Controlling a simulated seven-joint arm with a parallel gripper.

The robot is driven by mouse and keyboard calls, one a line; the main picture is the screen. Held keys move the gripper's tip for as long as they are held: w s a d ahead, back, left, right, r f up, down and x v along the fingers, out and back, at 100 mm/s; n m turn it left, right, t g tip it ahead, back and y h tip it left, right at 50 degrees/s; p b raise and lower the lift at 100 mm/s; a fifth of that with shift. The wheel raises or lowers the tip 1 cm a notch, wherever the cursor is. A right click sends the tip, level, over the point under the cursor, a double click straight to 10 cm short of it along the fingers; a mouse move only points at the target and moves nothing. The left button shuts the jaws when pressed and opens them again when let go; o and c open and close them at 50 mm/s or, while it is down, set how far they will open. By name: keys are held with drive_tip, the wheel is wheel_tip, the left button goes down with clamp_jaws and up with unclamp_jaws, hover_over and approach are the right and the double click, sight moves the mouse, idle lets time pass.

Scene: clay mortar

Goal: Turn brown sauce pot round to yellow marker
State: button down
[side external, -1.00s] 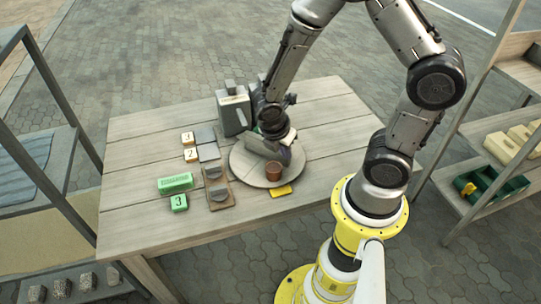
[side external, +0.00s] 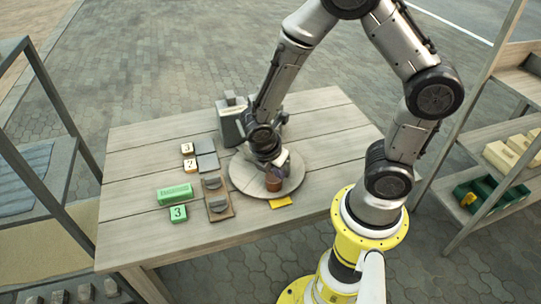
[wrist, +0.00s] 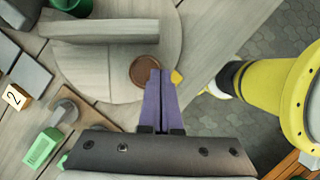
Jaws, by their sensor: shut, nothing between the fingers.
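The brown sauce pot (side external: 273,184) stands on a round grey turntable (side external: 240,180), near its front edge. In the wrist view the pot (wrist: 144,69) is a round brown shape from above. The yellow marker (side external: 281,202) lies at the turntable's front edge; a corner of it (wrist: 177,77) shows beside the fingertips in the wrist view. My gripper (wrist: 160,72) is shut and empty, its purple fingers together. The fingertips are right beside the pot's rim in the wrist view; whether they touch it I cannot tell. In the side view my gripper (side external: 281,174) partly hides the pot.
A grey upright slab (wrist: 100,31) stands on the turntable beside the pot. A green pot (wrist: 75,5) is at the wrist view's top edge. A grey box (side external: 230,124) stands behind the turntable. Green blocks (side external: 175,192), number tiles and a wooden board (side external: 219,207) lie left.

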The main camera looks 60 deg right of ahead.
wheel_tip(320, 180, up, 14)
drive_tip(key=a+m+t, duration=0.1)
drive_tip(key=a+m, duration=0.1)
drive_tip(key=s+a+r+m+t+y, duration=0.1)
drive_tip(key=s+r+m+t+y, duration=0.3)
drive_tip(key=s+r+m, duration=0.4)
drive_tip(key=m+t, duration=0.1)
drive_tip(key=m, duration=0.5)
drive_tip(key=shift+r, duration=0.3)
